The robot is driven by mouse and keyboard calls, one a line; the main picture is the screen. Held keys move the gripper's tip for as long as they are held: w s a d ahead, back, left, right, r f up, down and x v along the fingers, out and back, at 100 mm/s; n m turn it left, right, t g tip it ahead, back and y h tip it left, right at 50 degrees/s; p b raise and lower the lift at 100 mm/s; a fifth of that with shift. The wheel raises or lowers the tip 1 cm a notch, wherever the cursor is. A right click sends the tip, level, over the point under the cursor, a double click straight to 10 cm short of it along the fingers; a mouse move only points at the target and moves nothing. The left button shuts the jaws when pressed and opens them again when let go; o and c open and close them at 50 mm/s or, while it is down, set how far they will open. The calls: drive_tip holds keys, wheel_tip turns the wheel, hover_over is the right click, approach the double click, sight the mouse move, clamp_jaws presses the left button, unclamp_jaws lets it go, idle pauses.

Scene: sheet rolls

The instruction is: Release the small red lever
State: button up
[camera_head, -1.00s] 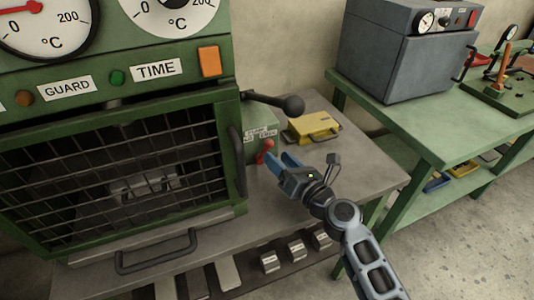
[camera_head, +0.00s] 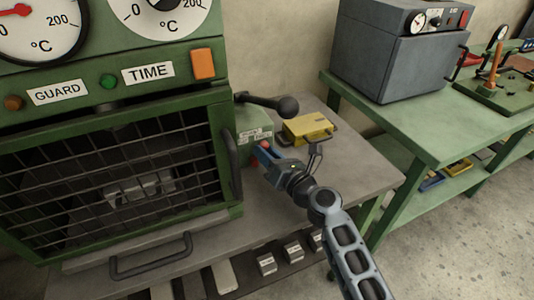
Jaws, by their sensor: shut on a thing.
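The small red lever (camera_head: 265,145) sticks out from the side of the green labelled box (camera_head: 252,122), right of the guarded machine. Its red tip shows between the blue fingers of my gripper (camera_head: 264,151). My gripper is shut on the lever; its lower part is mostly hidden by the fingers, with a bit of red showing to their left. My arm reaches in from the lower right.
A black-knobbed handle (camera_head: 287,106) juts out above the box. A yellow case (camera_head: 307,128) lies behind my gripper on the grey bench (camera_head: 352,167). The mesh guard (camera_head: 60,180) stands left. A green table (camera_head: 440,130) stands right.

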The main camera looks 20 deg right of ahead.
clamp_jaws()
drive_tip(key=shift+d+f+m, duration=0.3)
drive_tip(key=shift+d+m, duration=0.1)
drive_tip(key=shift+m, duration=0.6)
drive_tip(key=o, duration=0.6)
unclamp_jaws()
drive_tip(key=shift+c, duration=0.2)
